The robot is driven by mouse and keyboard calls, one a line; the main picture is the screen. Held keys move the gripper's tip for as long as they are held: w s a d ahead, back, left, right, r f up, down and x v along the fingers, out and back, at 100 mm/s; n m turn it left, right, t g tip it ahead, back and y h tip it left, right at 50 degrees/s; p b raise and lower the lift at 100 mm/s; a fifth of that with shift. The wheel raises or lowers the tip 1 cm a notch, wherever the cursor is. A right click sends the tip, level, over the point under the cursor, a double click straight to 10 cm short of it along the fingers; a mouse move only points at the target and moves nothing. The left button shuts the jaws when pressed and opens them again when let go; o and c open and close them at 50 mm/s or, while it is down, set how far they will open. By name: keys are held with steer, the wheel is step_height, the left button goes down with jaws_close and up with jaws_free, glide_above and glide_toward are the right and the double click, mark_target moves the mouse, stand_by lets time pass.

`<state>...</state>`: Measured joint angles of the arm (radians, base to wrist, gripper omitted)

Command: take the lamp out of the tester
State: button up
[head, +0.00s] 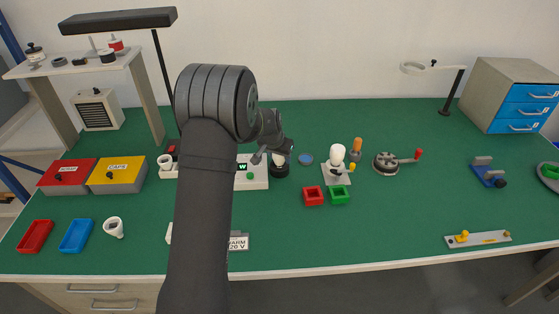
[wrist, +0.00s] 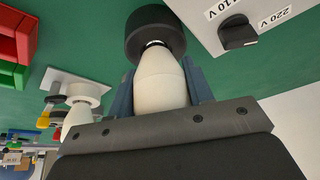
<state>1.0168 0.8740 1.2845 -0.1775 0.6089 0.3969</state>
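The white lamp (wrist: 160,82) stands in the round black socket (wrist: 155,32) beside the white tester box (wrist: 200,15). A thin silver band shows between lamp and socket, so I cannot tell how deep the lamp sits. In the head view the lamp (head: 279,158) is partly hidden by my gripper (head: 278,153), above the black socket (head: 280,171) at the right of the tester (head: 259,181). In the wrist view the blue fingers of my gripper (wrist: 160,90) lie against both sides of the lamp, with no visible gap.
A second white lamp (head: 337,154) stands on a plate right of the tester, near red (head: 313,196) and green (head: 339,195) trays. A black selector knob (wrist: 238,33) sits on the tester's top.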

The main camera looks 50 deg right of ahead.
steer(key=c, duration=0.3)
steer(key=shift+r, duration=0.1)
steer(key=shift+r, duration=0.9)
steer(key=shift+s+r, duration=0.2)
steer(key=shift+r, duration=0.45)
steer(key=shift+s+r, duration=0.15)
steer(key=shift+r, duration=0.45)
steer(key=s+r, duration=1.1)
